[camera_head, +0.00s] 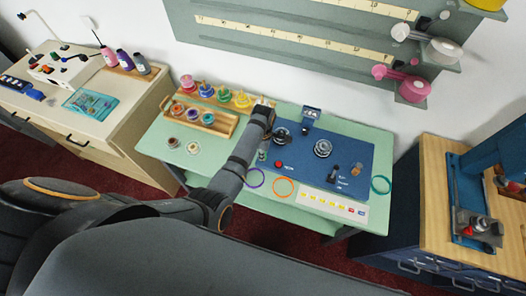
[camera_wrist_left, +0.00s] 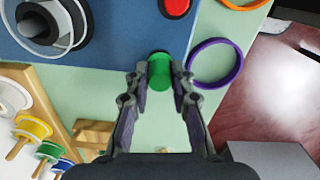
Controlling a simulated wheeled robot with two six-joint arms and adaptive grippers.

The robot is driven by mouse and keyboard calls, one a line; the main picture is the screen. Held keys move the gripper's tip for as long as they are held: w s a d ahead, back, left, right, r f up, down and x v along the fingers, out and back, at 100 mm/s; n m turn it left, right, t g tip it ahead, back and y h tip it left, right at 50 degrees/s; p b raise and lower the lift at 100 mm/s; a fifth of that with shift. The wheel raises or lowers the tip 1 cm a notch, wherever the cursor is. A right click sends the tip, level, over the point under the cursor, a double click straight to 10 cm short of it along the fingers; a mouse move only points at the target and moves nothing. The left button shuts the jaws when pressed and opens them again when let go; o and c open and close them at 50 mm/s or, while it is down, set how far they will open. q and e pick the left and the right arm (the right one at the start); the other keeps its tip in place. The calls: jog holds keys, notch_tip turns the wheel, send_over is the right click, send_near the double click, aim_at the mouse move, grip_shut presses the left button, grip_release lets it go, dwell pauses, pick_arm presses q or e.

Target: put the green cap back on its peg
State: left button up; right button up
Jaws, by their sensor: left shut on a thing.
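The green cap (camera_wrist_left: 158,72) is a short green cylinder between the fingertips of my left gripper (camera_wrist_left: 160,80) in the wrist view. The gripper is shut on it, over the left edge of the blue mat, beside the purple ring (camera_wrist_left: 215,63). In the head view my left gripper (camera_head: 262,154) is small and partly hidden by my own arm. I cannot make out the cap's peg with certainty. My right gripper is not in view.
A wooden rack with colored spools (camera_head: 224,95) stands on the pale green table (camera_head: 160,139), left of the gripper. The blue mat (camera_head: 300,152) holds dials and a red button (camera_head: 278,164). An orange ring (camera_head: 283,187) lies at its front. The table's front left is fairly clear.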

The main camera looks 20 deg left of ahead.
pick_arm(q)
jog(key=o, duration=0.8)
notch_tip(320, 180, up, 6)
jog(key=p, duration=0.6)
jog(key=shift+f, duration=0.25)
jog(key=shift+r+b, duration=0.25)
jog(key=shift+b, duration=0.05)
jog(key=shift+r, duration=0.5)
